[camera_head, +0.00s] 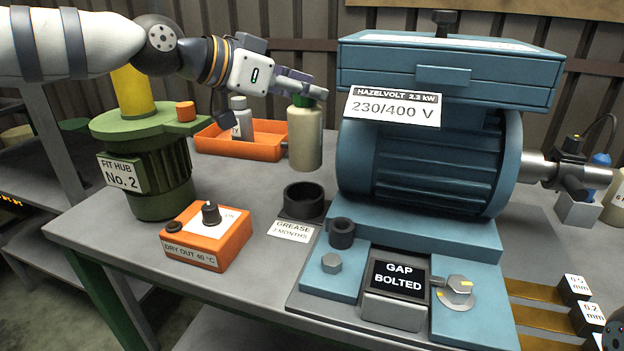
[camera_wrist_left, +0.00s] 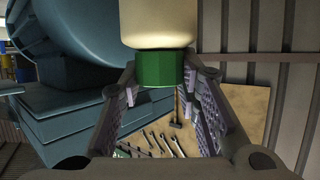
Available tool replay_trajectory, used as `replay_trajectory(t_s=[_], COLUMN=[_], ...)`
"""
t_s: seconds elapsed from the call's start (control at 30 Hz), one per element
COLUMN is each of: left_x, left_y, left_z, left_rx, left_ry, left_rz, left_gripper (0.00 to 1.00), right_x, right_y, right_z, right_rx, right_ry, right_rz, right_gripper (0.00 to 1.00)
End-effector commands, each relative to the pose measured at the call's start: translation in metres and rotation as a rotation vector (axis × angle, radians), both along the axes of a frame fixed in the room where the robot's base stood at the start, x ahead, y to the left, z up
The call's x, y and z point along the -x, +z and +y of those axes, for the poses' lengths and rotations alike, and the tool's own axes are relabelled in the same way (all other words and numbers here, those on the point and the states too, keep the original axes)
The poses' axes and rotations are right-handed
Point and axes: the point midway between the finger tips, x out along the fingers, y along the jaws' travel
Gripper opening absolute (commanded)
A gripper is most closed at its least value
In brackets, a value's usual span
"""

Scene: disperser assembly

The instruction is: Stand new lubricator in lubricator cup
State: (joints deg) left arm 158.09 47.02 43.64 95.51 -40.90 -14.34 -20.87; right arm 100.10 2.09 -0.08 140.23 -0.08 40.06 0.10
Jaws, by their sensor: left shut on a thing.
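My left gripper (camera_head: 302,92) is shut on a cream bottle with a green cap, the new lubricator (camera_head: 305,140). It holds the bottle upright by the cap. In the left wrist view (camera_wrist_left: 160,85) the fingers flank the green cap (camera_wrist_left: 160,68). A black round cup (camera_head: 304,200) stands on the bench behind a "GREASE 3 MONTHS" label; it looks open and empty. The bottle's base shows just above and behind the cup's rim in the head view, apart from it.
A blue motor (camera_head: 420,160) stands close to the right of the bottle. An orange tray (camera_head: 265,148) with a grey-white bottle (camera_head: 241,122) lies behind left. A green hub (camera_head: 160,185) and an orange control box (camera_head: 207,240) stand left. A smaller black cup (camera_head: 341,234) sits on the motor base.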

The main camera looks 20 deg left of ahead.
Motion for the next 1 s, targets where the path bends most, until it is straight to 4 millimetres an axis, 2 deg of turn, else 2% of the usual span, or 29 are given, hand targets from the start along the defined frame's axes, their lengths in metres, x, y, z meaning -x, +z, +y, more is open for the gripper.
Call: replay_trajectory(t_s=[0.03, 0.1, 0.33, 0.47, 0.67, 0.7, 0.77, 1.0], left_x=[0.0, 0.0, 0.0, 0.0, 0.0, 0.0, 0.0, 0.0], left_y=[-0.016, -0.033, -0.062, -0.086, -0.089, -0.091, -0.091, -0.091], left_z=[0.0, 0.0, 0.0, 0.0, 0.0, 0.001, 0.0, 0.0], left_rx=[0.0, 0.0, 0.001, 0.0, 0.0, -0.002, -0.002, -0.001], left_ry=[0.0, 0.0, 0.001, 0.0, 0.001, 0.001, 0.001, 0.0], left_rz=[0.007, 0.007, 0.003, 0.005, 0.001, 0.005, 0.005, 0.005], left_gripper=[0.0, 0.0, 0.0, 0.0, 0.0, 0.37, 0.5, 0.5], right_x=[0.002, 0.003, 0.004, 0.006, 0.005, 0.005, 0.005, 0.005], right_y=[-0.001, -0.002, -0.004, -0.005, -0.005, -0.005, -0.005, -0.005], right_z=[0.0, 0.0, 0.0, 0.0, 0.0, 0.0, 0.0, 0.0], right_rx=[0.0, 0.0, 0.0, 0.0, 0.0, 0.0, 0.0, 0.0], right_ry=[0.0, 0.0, 0.0, 0.0, 0.001, 0.001, 0.001, 0.0], right_rz=[0.006, 0.009, 0.013, 0.018, 0.017, 0.017, 0.017, 0.017], right_gripper=[0.71, 0.71, 0.71, 0.71, 0.71, 0.71, 0.71, 0.71])
